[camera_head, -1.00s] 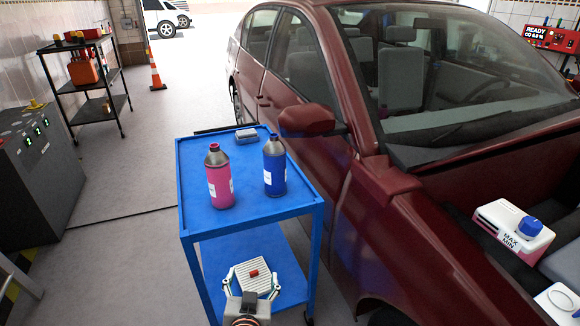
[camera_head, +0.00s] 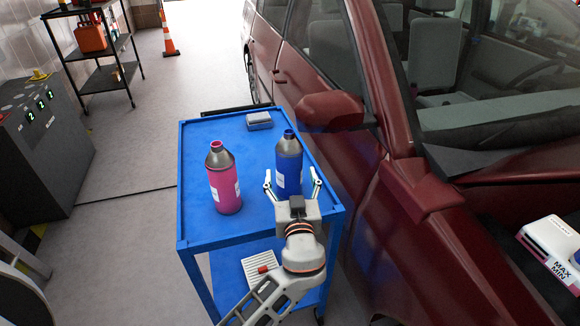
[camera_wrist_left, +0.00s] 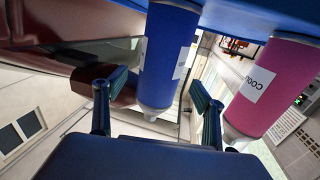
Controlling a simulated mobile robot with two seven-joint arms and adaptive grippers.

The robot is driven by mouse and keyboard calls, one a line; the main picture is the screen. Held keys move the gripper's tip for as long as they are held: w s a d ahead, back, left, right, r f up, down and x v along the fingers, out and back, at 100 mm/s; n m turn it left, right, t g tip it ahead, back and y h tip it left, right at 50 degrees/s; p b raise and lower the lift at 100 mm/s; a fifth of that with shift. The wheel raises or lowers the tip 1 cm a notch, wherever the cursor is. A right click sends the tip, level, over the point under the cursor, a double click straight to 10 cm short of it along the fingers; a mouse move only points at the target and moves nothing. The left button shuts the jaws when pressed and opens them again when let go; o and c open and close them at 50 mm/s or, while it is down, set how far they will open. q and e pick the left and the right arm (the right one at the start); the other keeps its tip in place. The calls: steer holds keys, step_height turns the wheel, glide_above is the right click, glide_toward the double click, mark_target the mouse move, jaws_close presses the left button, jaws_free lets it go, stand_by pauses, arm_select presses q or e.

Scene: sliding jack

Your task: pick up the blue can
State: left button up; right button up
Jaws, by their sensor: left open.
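The blue can (camera_head: 289,160) stands upright on the top of the blue cart (camera_head: 205,237), with a white label on its side. It also shows upside down in the left wrist view (camera_wrist_left: 166,55). My left gripper (camera_head: 291,180) is open on the near side of the can, with one finger towards each side of it. In the left wrist view its fingers (camera_wrist_left: 160,92) flank the can with gaps beside it. I cannot tell whether either finger touches it. My right gripper is not in view.
A pink bottle (camera_head: 223,180) stands close to the left of the can. A small grey-blue block (camera_head: 258,120) lies at the cart's back. The red car (camera_head: 335,112) stands close along the cart's right side. A ribbed tray (camera_head: 262,270) is on the lower shelf.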

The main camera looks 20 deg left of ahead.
mark_target(290, 173)
arm_select(q)
steer(key=x, duration=0.2)
steer(key=p+x, duration=0.1)
steer(key=shift+w+a+r, duration=0.2)
steer(key=shift+w, duration=0.15)
steer(key=shift+w+a+f, duration=0.15)
steer(key=shift+w+a, duration=0.05)
steer(key=shift+w, duration=0.35)
steer(key=c, duration=1.5)
steer(key=shift+c, duration=1.4)
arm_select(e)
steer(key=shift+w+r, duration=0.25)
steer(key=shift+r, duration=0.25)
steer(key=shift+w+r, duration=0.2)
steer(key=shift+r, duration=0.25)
